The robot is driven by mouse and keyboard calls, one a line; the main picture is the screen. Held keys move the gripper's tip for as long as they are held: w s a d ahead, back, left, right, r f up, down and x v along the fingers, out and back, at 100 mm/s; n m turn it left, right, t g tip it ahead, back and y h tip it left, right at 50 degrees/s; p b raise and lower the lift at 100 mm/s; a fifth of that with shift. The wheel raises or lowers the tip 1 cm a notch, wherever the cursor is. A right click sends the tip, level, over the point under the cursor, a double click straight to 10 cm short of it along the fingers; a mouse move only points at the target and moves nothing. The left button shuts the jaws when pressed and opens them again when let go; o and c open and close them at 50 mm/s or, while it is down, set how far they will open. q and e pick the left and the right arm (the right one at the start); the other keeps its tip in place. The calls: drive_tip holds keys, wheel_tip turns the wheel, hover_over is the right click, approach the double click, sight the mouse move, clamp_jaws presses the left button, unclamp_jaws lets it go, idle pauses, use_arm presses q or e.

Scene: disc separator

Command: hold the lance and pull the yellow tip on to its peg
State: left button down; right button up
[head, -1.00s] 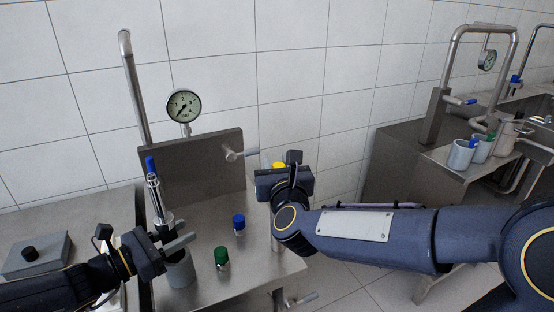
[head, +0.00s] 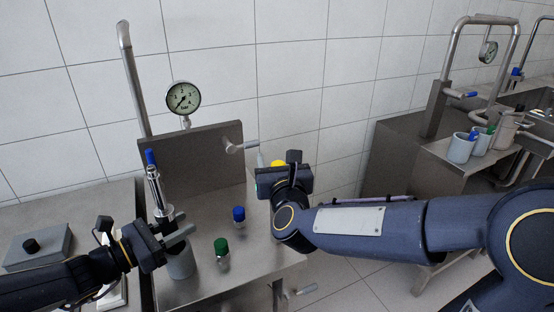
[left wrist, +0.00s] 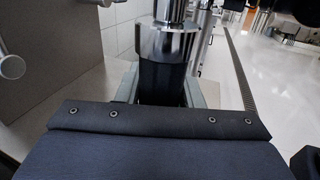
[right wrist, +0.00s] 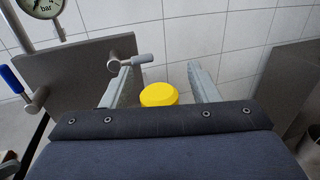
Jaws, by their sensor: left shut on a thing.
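My left gripper (head: 176,237) is shut on the lance (head: 154,190), a slim silver rod that stands upright with a blue tip (head: 150,157) at its top. In the left wrist view the fingers close on the lance's dark lower part (left wrist: 162,80), under its silver collar (left wrist: 165,42). The yellow tip (right wrist: 159,95) shows in the right wrist view between the parted fingers of my right gripper (right wrist: 160,84), with a gap on each side. In the head view the yellow tip (head: 278,164) is mostly hidden behind that gripper. What lies beneath it is hidden.
A blue piece (head: 239,214) and a green piece (head: 221,247) stand on the steel bench. A grey cup (head: 181,266) is under my left gripper. A steel panel (head: 195,165) with a valve handle (head: 242,147) and a gauge (head: 183,97) stands behind.

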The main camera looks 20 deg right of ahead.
use_arm(q)
drive_tip(key=shift+f, duration=0.3)
use_arm(e)
drive_tip(key=shift+s, duration=0.1)
drive_tip(key=v, duration=1.2)
use_arm(q)
unclamp_jaws()
drive_tip(key=shift+r, duration=0.3)
drive_tip(key=p+v, duration=0.1)
drive_tip(key=v, duration=0.8)
use_arm(e)
wheel_tip(320, 180, up, 5)
drive_tip(key=shift+r, duration=0.2)
idle(0.4)
use_arm(q)
drive_tip(key=shift+r, duration=0.1)
